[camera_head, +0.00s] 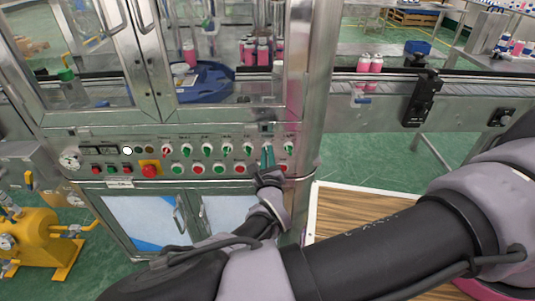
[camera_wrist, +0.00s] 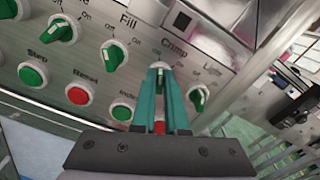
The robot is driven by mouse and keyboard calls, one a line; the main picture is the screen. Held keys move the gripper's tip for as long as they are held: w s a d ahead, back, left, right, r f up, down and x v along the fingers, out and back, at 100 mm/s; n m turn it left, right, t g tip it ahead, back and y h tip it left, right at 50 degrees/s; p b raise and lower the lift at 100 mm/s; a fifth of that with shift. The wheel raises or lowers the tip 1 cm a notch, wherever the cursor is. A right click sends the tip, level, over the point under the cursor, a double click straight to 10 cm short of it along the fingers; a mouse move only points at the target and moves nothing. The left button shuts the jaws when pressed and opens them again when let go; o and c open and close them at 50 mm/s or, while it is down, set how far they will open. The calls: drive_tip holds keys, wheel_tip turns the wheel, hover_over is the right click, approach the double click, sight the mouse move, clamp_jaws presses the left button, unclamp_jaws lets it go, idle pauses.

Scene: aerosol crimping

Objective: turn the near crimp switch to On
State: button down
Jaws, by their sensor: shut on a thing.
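The near crimp switch (camera_wrist: 160,66) is on the steel control panel, under the label "Crimp" in the wrist view. Only part of its pale ring shows; the fingers cover most of the knob, so I cannot tell its setting. My gripper (camera_wrist: 158,74) has two teal fingers, shut on this switch with their tips at the panel. In the head view my gripper (camera_head: 267,156) reaches up to the right part of the upper row of switches, and its fingers hide the crimp switch there.
Close to the right of the fingers is the green light switch (camera_wrist: 198,97). To the left are the green fill switch (camera_wrist: 113,55) and a red button (camera_wrist: 77,95). The red emergency button (camera_head: 149,171) is further left. A conveyor (camera_head: 460,101) with pink cans runs at right.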

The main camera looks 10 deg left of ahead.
drive_tip(key=shift+d+m, duration=0.2)
drive_tip(key=shift+m, duration=5.1)
drive_tip(key=c, duration=0.9)
unclamp_jaws()
drive_tip(key=shift+c, duration=0.2)
drive_tip(key=v, duration=1)
drive_tip(key=shift+s+d, duration=0.2)
drive_tip(key=shift+s, duration=0.15)
